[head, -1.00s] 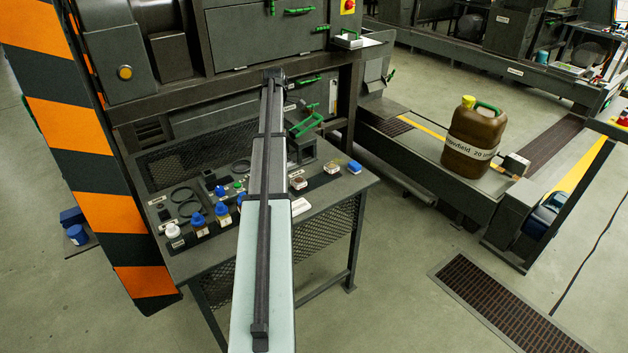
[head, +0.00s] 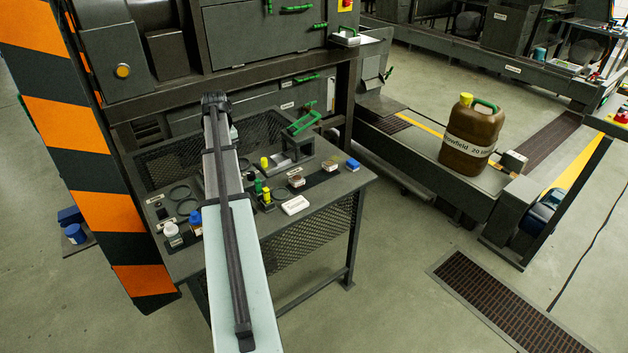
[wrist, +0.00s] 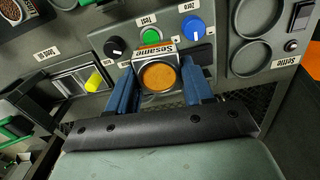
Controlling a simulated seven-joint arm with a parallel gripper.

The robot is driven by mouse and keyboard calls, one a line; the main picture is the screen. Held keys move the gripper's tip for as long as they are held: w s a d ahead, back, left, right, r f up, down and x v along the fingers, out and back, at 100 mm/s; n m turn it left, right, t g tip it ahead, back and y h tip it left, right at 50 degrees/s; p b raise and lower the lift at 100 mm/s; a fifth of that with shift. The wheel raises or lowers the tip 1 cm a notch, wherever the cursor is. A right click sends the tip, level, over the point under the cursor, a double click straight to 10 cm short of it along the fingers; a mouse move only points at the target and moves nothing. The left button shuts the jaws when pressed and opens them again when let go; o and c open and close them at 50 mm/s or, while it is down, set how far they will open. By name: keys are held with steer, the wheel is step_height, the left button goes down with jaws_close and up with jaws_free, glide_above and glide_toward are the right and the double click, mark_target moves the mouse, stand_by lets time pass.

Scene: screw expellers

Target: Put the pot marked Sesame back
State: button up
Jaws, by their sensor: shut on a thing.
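My gripper (wrist: 160,84) shows in the wrist view with its blue fingers shut on the two sides of a small square metal pot. The pot (wrist: 158,76) has a label reading "Sesame" on its far edge, and orange-brown contents fill its round opening. It is held in front of a row of knobs; whether its base touches the bench top is hidden. In the head view my arm hides the gripper and this pot. Two other small square pots, one (head: 297,181) and another (head: 331,167), stand on the right part of the bench (head: 330,192).
In the wrist view a black knob (wrist: 116,47), a green Test knob (wrist: 151,37) and a blue Zero knob (wrist: 193,28) stand close beyond the pot. A yellow lever (wrist: 95,82) is at left. A green-handled device (head: 303,123) stands at the bench's back.

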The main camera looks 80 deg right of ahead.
steer(key=w+a+f+n, duration=0.1)
steer(key=w+a+n, duration=0.2)
steer(key=w+a, duration=1.15)
steer(key=w+a+n, duration=0.3)
steer(key=w+a, duration=0.2)
steer(key=a, duration=1.9)
steer(key=w+a+f+n, duration=0.1)
steer(key=w+a+n, duration=0.2)
steer(key=w+a, duration=1.2)
steer(key=s+d+r+n, duration=0.1)
steer(key=s+d+n, duration=0.45)
steer(key=d, duration=1.05)
steer(key=s+d, duration=0.7)
steer(key=d, duration=0.4)
steer(key=s+d, duration=0.6)
steer(key=d, duration=0.5)
steer(key=s+d+n, duration=0.3)
steer(key=s+d, duration=1.4)
steer(key=s, duration=0.3)
steer(key=s+d+n, duration=0.1)
steer(key=s+d, duration=0.3)
steer(key=s, duration=0.8)
steer(key=s+d+n, duration=0.1)
steer(key=s+d, duration=0.4)
steer(key=s, duration=0.6)
steer(key=shift+m, duration=0.25)
steer(key=shift+a+f, duration=0.1)
steer(key=shift+f, duration=4.3)
